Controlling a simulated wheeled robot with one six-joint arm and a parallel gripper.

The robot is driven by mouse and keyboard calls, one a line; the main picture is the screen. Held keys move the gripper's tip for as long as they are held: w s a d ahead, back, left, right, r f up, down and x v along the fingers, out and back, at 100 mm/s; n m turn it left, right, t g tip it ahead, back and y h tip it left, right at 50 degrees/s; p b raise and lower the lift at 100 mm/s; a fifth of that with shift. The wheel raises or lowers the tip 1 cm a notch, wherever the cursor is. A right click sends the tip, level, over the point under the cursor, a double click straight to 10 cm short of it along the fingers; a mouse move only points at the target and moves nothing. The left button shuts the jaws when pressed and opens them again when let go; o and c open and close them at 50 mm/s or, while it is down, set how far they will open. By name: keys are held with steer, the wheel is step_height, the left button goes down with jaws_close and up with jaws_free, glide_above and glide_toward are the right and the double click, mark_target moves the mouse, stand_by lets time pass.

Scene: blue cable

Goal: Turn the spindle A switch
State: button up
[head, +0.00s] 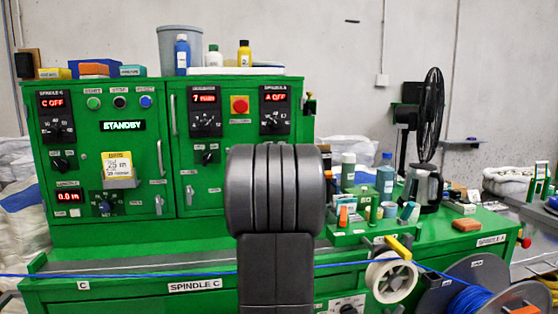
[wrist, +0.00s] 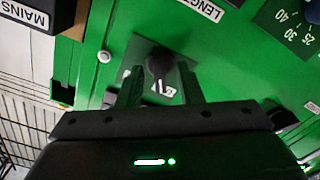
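The spindle A panel (head: 275,112) on the green cabinet has a red display reading A OFF and a dial below it. In the wrist view, which is upside down, a small black rotary switch (wrist: 158,62) with a white pointer mark sits on a dark plate on the green face. My gripper (wrist: 160,78) is open, with one finger on each side of this switch and gaps between them. The small label by the switch is partly hidden. In the head view my arm hides my gripper and the area below the spindle A panel.
A red emergency button (head: 240,105) is left of the spindle A panel. In the wrist view, a dark box labelled MAINS (wrist: 28,15) stands out at upper left. A dial plate (wrist: 290,25) is at upper right.

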steer(key=s+d, duration=0.2)
steer(key=s, duration=1.1)
steer(key=shift+s+d, duration=0.25)
steer(key=shift+d, duration=0.15)
steer(key=shift+w, duration=0.1)
steer(key=w+a, duration=0.2)
steer(key=w, duration=1.1)
steer(key=shift+w+a, duration=0.2)
steer(key=shift+a, duration=0.2)
steer(key=shift+s, duration=0.1)
